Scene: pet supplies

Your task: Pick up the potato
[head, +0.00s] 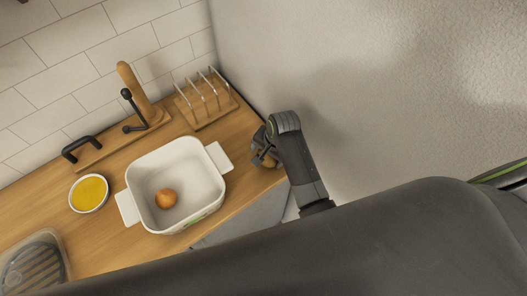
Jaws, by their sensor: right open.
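My right gripper (264,146) reaches down at the right end of the wooden counter, beside the wall. It is open. A small brown rounded thing (268,161), which may be the potato, shows at its fingers; the gripper hides part of it, and I cannot tell whether they touch. Another round, orange-brown item (166,198) lies inside the white dish to the left; I cannot tell for certain what it is. My left gripper is not in view.
The white two-handled dish (205,180) stands left of my right gripper. A wooden rack (207,112) with metal wires stands behind it. A bowl of yellow contents (89,193) and a dark ridged item (33,268) are at the left. The wall (330,70) is close on the right.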

